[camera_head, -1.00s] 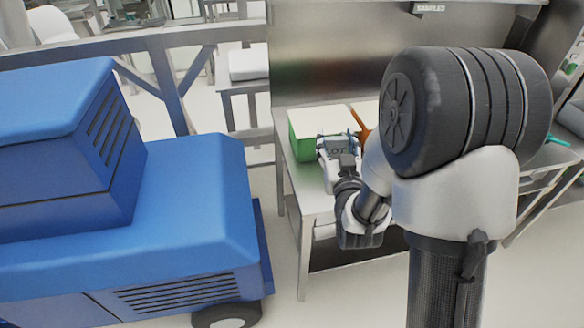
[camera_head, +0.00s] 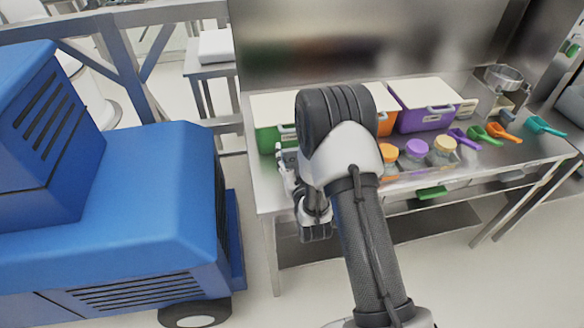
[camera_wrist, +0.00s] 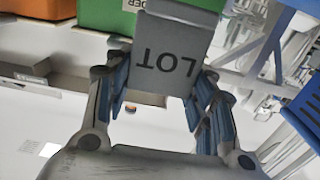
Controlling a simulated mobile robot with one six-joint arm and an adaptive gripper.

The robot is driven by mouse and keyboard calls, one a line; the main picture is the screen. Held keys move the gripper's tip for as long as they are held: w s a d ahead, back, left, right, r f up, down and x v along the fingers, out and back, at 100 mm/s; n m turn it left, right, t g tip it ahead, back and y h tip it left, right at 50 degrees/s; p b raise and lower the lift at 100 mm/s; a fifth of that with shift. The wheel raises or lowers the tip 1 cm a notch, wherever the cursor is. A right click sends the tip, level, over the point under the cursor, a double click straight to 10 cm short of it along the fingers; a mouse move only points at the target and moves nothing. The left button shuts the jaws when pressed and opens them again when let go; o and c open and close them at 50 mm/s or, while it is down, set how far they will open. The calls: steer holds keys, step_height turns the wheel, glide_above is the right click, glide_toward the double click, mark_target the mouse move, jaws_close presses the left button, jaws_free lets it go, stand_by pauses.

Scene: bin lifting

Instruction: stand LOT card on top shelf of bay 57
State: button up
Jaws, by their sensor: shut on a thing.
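The LOT card (camera_wrist: 172,60) is a grey folded plate with dark letters, upside down in the wrist view. My gripper (camera_wrist: 163,98) is shut on it, with one finger on each side of its lower part. In the head view my gripper (camera_head: 290,172) is at the left end of the steel bench, just in front of the green bin, partly hidden by my arm. The card cannot be made out clearly there. I cannot identify bay 57 or its top shelf in either view.
The steel bench (camera_head: 262,185) holds a green bin (camera_head: 268,138), an orange bin (camera_head: 386,122), a purple bin (camera_head: 425,118), jars (camera_head: 416,150) and colored scoops (camera_head: 505,133). A large blue machine (camera_head: 130,220) stands close on the left. Floor shows between it and the bench.

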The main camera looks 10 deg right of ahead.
mark_target(293, 165)
steer(key=shift+f+b, duration=0.65)
steer(key=shift+f, duration=1.7)
steer(key=shift+f, duration=0.1)
steer(key=shift+f, duration=0.15)
steer(key=o, duration=1.1)
